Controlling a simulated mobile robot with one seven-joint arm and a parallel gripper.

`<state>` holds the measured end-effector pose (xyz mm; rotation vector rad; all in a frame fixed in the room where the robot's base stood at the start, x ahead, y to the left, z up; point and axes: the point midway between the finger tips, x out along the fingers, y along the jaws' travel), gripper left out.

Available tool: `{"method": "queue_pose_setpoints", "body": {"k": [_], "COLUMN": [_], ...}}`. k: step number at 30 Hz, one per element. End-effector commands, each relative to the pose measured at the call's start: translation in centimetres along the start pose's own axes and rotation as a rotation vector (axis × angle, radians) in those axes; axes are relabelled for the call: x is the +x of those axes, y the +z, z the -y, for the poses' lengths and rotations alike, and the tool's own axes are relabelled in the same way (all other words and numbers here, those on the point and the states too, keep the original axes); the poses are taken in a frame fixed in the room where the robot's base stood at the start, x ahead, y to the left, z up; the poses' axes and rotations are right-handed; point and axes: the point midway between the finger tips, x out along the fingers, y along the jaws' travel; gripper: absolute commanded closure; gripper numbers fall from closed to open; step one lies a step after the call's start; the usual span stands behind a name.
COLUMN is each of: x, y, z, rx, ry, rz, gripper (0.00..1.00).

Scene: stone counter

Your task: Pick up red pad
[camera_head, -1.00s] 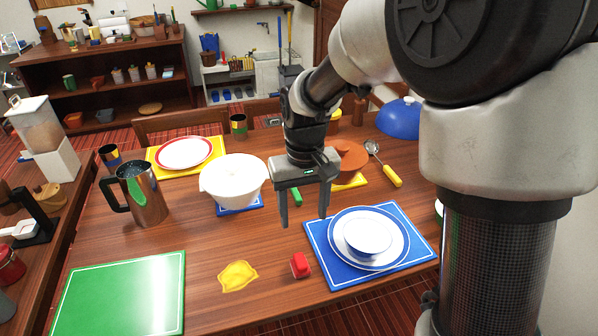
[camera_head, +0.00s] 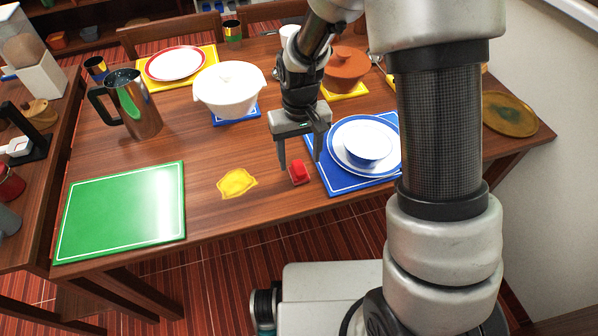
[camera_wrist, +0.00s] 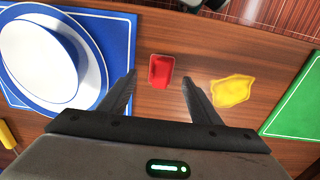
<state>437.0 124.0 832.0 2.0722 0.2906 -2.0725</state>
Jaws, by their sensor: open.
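The red pad (camera_head: 299,172) is a small red block lying on the wooden table, between a yellow cloth-like piece and a blue mat. In the wrist view the red pad (camera_wrist: 161,70) shows ahead of the fingertips, in line with the gap between them. My gripper (camera_head: 299,166) is open and empty, with its fingers pointing down above the table around the pad in the head view. The wrist view also shows my gripper (camera_wrist: 159,80) with its two fingers apart. I see no contact with the pad.
A blue mat (camera_head: 335,183) with a plate (camera_head: 388,165) and bowl (camera_head: 366,146) lies right of the pad. The yellow piece (camera_head: 237,183) and a green mat (camera_head: 120,210) lie left. A white pot (camera_head: 230,90) and a metal pitcher (camera_head: 134,105) stand farther back.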

Motion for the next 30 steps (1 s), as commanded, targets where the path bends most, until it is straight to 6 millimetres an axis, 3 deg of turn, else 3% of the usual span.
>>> {"method": "queue_pose_setpoints", "body": {"k": [7, 15, 23, 30], "x": [3.9, 4.4, 4.4, 4.3], "y": [-0.1, -0.2, -0.2, -0.2], "z": [0.2, 0.2, 0.2, 0.2], "rx": [0.000, 0.000, 0.000, 0.000], "ry": [0.000, 0.000, 0.000, 0.000], "rz": [0.003, -0.001, -0.001, -0.001], "gripper": [0.42, 0.42, 0.84, 0.86]}}
